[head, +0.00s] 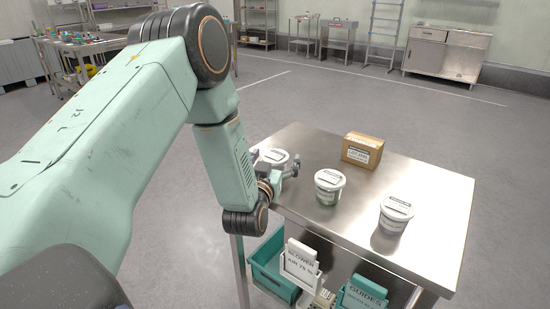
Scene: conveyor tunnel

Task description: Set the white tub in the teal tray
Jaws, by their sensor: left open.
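Three white lidded tubs with printed labels stand upright on the steel table: a left tub (272,155), a middle tub (328,188) and a right tub (396,212). My left gripper (292,168) is open at the table's left side, beside the left tub and partly in front of it. I cannot tell whether it touches that tub. A teal tray (262,272) sits below the tabletop at the front left, its inside partly hidden. My right gripper is not in view.
A brown cardboard box (362,151) stands at the back of the table (440,190). Below the front edge are a white BLOWER sign (301,262) and a teal GUIDES piece (364,293). The tabletop's right part is clear.

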